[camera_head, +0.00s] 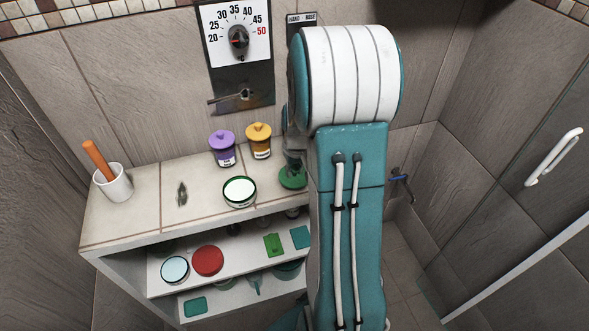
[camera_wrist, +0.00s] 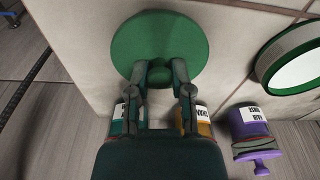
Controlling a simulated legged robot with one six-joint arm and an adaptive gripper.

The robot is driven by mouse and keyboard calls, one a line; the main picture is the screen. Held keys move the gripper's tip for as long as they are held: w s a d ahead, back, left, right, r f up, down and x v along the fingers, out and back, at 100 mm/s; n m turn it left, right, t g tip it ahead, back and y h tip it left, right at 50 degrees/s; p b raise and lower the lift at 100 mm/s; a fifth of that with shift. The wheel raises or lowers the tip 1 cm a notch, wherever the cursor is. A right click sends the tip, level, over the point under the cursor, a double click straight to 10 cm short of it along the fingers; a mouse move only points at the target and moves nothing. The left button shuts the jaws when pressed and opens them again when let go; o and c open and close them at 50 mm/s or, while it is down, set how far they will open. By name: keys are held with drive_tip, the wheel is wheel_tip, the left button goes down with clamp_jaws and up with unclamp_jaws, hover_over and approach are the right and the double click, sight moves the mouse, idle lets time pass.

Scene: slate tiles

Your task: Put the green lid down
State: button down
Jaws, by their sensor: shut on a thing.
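The green lid (camera_head: 293,178) is a round disc with a small knob, at the right part of the tiled shelf top (camera_head: 140,205) beside my arm. It shows larger in the wrist view (camera_wrist: 160,35). My gripper (camera_wrist: 162,76) is shut on the lid's knob, one finger on each side. In the head view my arm hides most of the gripper. I cannot tell whether the lid touches the shelf top or hangs just above it. An open green-rimmed jar with a white top face (camera_head: 239,192) stands left of the lid.
A purple jar (camera_head: 222,150) and an orange jar (camera_head: 259,142) stand behind. A white cup (camera_head: 113,182) with an orange stick is far left. Lower shelves hold a red round piece (camera_head: 208,260) and other items.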

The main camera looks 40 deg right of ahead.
drive_tip(key=shift+f, duration=0.5)
drive_tip(key=shift+f, duration=0.15)
drive_tip(key=c, duration=0.5)
unclamp_jaws()
wheel_tip(320, 180, up, 12)
drive_tip(key=s, duration=0.1)
drive_tip(key=s+a+r+n+t, duration=0.1)
drive_tip(key=s+a+r, duration=0.1)
drive_tip(key=a+r, duration=0.35)
drive_tip(key=s+a+r+t, duration=0.1)
drive_tip(key=s+a+r, duration=0.1)
drive_tip(key=a, duration=0.6)
drive_tip(key=s+a, duration=0.3)
drive_tip(key=s+a+r+n+t, duration=0.1)
drive_tip(key=s+a, duration=0.2)
drive_tip(key=s+a+r+n+t, duration=0.1)
drive_tip(key=s+a, duration=0.2)
drive_tip(key=a, duration=0.1)
drive_tip(key=shift+s, duration=0.4)
